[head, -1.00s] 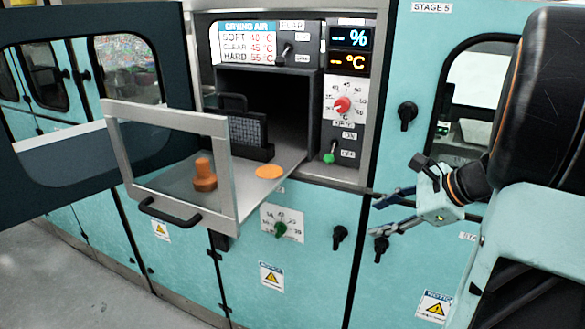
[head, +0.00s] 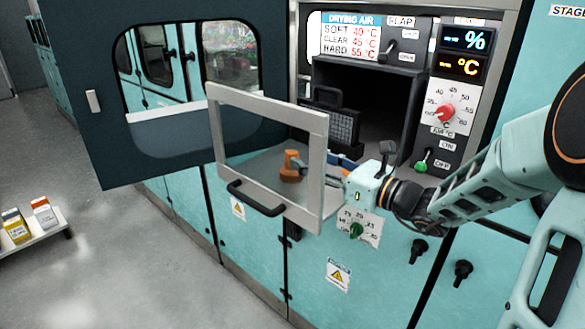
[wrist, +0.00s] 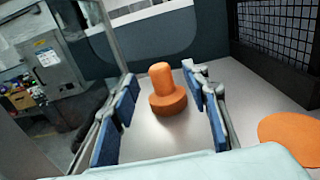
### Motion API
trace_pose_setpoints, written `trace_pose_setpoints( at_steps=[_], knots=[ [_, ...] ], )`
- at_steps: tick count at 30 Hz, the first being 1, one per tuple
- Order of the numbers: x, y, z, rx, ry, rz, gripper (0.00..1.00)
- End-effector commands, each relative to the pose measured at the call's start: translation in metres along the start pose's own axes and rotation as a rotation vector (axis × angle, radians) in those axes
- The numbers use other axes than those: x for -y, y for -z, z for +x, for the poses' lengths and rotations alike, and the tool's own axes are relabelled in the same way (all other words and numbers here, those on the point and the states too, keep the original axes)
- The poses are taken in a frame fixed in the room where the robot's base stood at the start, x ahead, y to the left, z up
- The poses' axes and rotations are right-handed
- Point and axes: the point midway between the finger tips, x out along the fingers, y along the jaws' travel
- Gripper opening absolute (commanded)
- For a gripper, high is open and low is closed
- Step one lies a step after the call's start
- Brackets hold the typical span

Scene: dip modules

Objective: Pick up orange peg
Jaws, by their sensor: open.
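The orange peg (head: 291,167) stands upright on a metal drawer floor behind the drawer's clear front. It has a rounded top and a wide round base. In the wrist view the orange peg (wrist: 167,90) is between and just beyond the blue-padded fingers. My gripper (head: 320,166) reaches into the drawer from the right in the head view, partly hidden by the drawer frame. In the wrist view my gripper (wrist: 158,112) is open, with a finger on each side of the peg and visible gaps. Nothing is held.
The drawer's metal-framed clear front (head: 318,175) stands close to my gripper. A dark mesh rack (head: 332,125) is behind the peg. A flat orange disc (wrist: 290,138) lies on the drawer floor at right in the wrist view. The dark open door (head: 185,75) is at left.

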Motion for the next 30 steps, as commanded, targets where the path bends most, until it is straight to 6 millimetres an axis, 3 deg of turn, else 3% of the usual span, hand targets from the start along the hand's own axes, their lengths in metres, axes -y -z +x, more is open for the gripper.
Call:
trace_pose_setpoints(
  at_steps=[13, 22, 30],
  knots=[
    [-0.002, -0.002, 0.052, 0.000, -0.001, 0.001, 0.42],
    [-0.002, -0.002, 0.057, -0.001, 0.001, -0.001, 0.42],
    [-0.002, -0.002, 0.057, -0.001, 0.001, -0.001, 0.13]
  ],
)
